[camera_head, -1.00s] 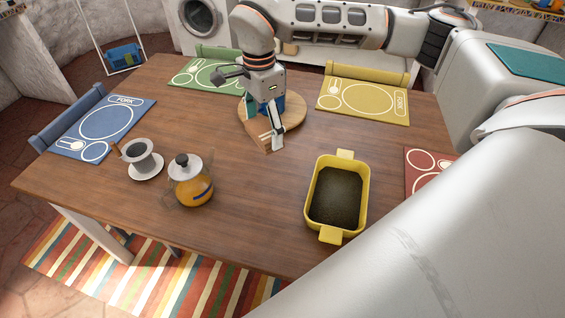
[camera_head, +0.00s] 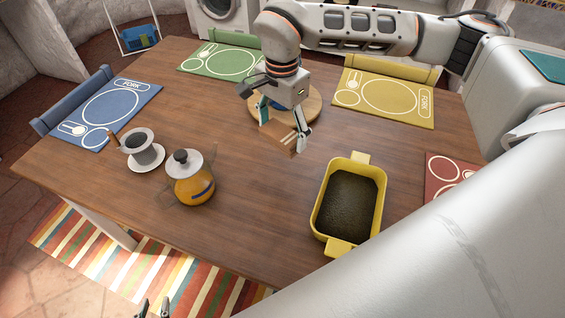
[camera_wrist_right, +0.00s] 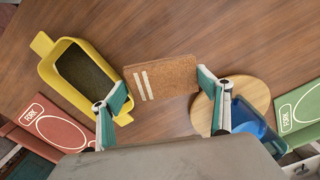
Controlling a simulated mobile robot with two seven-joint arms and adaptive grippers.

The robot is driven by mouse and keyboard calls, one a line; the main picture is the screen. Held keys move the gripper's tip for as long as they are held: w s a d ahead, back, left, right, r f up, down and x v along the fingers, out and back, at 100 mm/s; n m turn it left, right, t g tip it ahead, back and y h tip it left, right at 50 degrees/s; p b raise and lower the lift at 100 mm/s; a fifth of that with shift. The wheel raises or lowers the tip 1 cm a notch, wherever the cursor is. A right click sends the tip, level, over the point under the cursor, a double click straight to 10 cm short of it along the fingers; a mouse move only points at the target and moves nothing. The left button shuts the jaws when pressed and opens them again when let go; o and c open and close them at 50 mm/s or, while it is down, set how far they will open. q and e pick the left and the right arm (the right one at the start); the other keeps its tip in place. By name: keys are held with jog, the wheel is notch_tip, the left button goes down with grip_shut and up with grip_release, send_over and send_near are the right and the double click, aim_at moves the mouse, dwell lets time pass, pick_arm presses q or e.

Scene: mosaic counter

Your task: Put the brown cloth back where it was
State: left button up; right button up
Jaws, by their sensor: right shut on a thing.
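The brown cloth (camera_head: 278,134) is a flat brown piece with pale stripes at one end. It also shows in the right wrist view (camera_wrist_right: 168,80), between the two fingers. My right gripper (camera_head: 283,130) is shut on it, gripping it by opposite edges. They are over the table's middle, in front of the round wooden board (camera_head: 313,107). Whether the cloth touches the table I cannot tell. My left gripper (camera_head: 154,308) shows only its fingertips at the bottom edge, apart and empty, beyond the table's near side.
A blue object (camera_wrist_right: 250,122) is on the round board. A yellow baking dish (camera_head: 322,206) with dark contents stands at the right. A glass teapot (camera_head: 192,187) and a cup on a saucer (camera_head: 140,148) stand at the left. Placemats line the edges. The table's centre is clear.

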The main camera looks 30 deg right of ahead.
aim_at(282, 172)
notch_tip(282, 172, down, 12)
jog(key=shift+f+b, duration=0.2)
jog(key=shift+b, duration=0.15)
jog(key=shift+f, duration=0.2)
jog(key=o, duration=1)
jog(key=shift+r, duration=0.1)
notch_tip(282, 172, up, 12)
jog(key=shift+r+p, duration=0.15)
jog(key=shift+p, duration=0.25)
